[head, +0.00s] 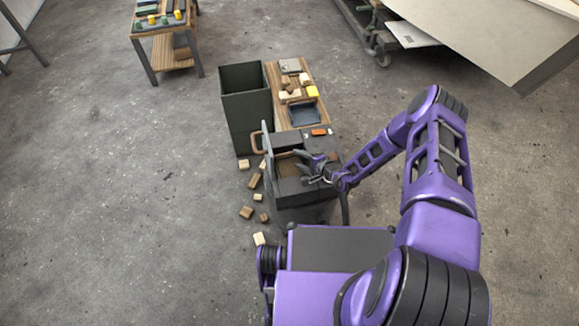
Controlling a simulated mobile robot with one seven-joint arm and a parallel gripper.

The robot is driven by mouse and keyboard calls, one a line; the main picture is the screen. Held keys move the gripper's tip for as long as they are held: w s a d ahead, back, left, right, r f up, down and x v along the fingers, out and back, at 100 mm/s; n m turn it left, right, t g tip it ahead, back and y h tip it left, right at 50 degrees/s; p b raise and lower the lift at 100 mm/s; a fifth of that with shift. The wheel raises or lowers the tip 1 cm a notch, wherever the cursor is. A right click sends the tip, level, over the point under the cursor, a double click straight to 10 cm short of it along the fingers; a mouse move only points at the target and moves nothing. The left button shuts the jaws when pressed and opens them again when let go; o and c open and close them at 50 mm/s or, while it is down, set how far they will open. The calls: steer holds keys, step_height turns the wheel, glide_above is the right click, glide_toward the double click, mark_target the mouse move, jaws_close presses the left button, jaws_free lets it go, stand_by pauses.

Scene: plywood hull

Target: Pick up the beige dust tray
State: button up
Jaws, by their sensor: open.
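A dark box-shaped unit (300,190) stands at the near end of the narrow wooden bench. A dark panel with a tan handle (257,143) stands upright at its left side. A tan-brown surface (287,166) shows in its open top; this may be the beige dust tray, but it is too small and partly covered to be sure. My gripper (310,169) is open, at the right part of this opening, with its fingers pointing left. Whether the fingers touch anything cannot be told.
A tall dark green bin (246,105) stands left of the bench (275,80). A blue-grey tray (304,113), a yellow block (312,91) and an orange item (319,132) lie on top. Several wooden blocks (246,212) litter the floor. Open floor lies left.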

mark_target(289, 154)
steer(key=b+x, duration=0.1)
steer(key=x, duration=0.1)
steer(key=b+x, duration=0.1)
steer(key=x, duration=0.2)
steer(key=shift+w+f, duration=0.25)
steer(key=shift+f, duration=0.15)
steer(key=shift+w+a, duration=0.2)
steer(key=shift+w, duration=0.05)
jaws_close()
stand_by(0.9)
